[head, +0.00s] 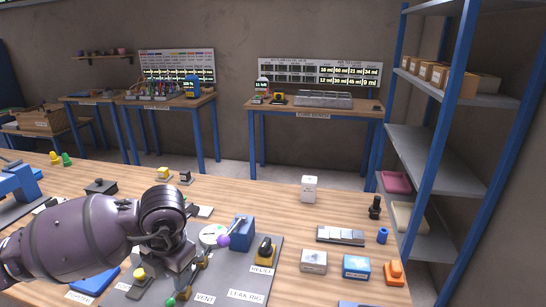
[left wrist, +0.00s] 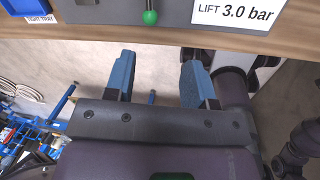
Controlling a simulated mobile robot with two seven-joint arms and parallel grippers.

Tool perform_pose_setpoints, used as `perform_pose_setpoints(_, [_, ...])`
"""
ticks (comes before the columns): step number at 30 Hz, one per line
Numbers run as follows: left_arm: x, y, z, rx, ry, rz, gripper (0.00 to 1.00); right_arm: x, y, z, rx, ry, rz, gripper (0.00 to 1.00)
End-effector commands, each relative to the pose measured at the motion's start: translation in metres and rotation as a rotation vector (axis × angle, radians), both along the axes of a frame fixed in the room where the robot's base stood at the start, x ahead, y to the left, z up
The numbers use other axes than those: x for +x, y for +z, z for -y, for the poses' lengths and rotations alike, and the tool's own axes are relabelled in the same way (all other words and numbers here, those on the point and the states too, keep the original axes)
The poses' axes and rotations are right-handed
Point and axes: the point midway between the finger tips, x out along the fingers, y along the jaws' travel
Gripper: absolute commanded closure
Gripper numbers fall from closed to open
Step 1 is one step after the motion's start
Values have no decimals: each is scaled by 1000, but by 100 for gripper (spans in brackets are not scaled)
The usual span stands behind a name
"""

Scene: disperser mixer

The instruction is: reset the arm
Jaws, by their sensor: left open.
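My left arm (head: 75,240) comes in from the left in the head view and reaches over the wooden bench, its wrist (head: 162,212) bent downward. In the left wrist view my left gripper (left wrist: 158,80) is open, with two blue fingers apart and nothing between them. The floor shows behind the fingers, and the bench edge (left wrist: 150,38) crosses the top of that view. My right gripper is in neither view.
Near the left wrist, a grey panel (head: 215,283) carries a green-tipped lever, a purple-tipped lever (head: 224,240) and a blue block (head: 243,230). White (head: 313,262), blue (head: 356,267) and orange (head: 395,272) items stand at right. Shelving (head: 425,150) stands beyond. The bench's middle is fairly clear.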

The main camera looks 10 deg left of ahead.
Motion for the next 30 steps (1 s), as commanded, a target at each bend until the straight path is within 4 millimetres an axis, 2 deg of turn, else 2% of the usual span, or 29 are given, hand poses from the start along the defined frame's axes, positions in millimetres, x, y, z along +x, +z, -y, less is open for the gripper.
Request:
perform_pose_setpoints(5, [-23,-19,53,-288,-76,-57,50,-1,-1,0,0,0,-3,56])
perform_pose_setpoints(9, [-48,-19,111,-629,-118,-100,50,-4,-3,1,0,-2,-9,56])
perform_pose_setpoints(11, [-57,-13,133,-777,-119,-111,50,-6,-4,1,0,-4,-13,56])
perform_pose_setpoints(15, [-73,12,174,-1116,-82,-120,50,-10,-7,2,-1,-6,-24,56])
perform_pose_setpoints(18, [-79,36,193,-1350,-19,-112,50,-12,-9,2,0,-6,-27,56])
perform_pose_setpoints(21, [-78,61,203,-1572,78,-89,50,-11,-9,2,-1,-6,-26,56])
perform_pose_setpoints(24, [-72,85,203,-1779,205,-52,50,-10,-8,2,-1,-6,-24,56])
perform_pose_setpoints(26, [-66,98,198,-1892,297,-23,50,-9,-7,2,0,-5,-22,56])
perform_pose_setpoints(30, [-49,118,176,-2120,556,59,50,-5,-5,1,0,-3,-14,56])
